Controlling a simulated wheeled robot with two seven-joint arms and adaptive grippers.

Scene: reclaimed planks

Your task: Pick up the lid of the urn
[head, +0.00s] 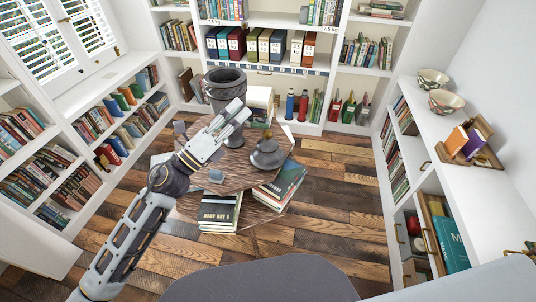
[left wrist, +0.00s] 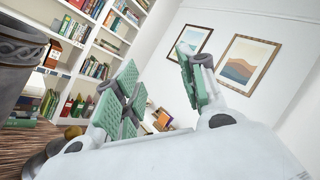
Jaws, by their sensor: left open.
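The grey urn (head: 224,88) stands upright with an open mouth at the back of the round wooden table (head: 215,178). The lid (head: 267,154), dark and domed with a small knob on top, sits apart from it on the table's right side. My left gripper (head: 240,110) is open and empty, above the table in front of the urn, up and left of the lid in the head view. The left wrist view shows its green finger pads spread (left wrist: 160,80), with part of the urn (left wrist: 18,65) at the left edge. My right gripper is not in view.
Book stacks (head: 219,212) and (head: 281,186) lie at the table's front and right. Bookshelves line the left, back and right walls. Bowls (head: 446,102) stand on the right shelf top. Plank floor is clear right of the table.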

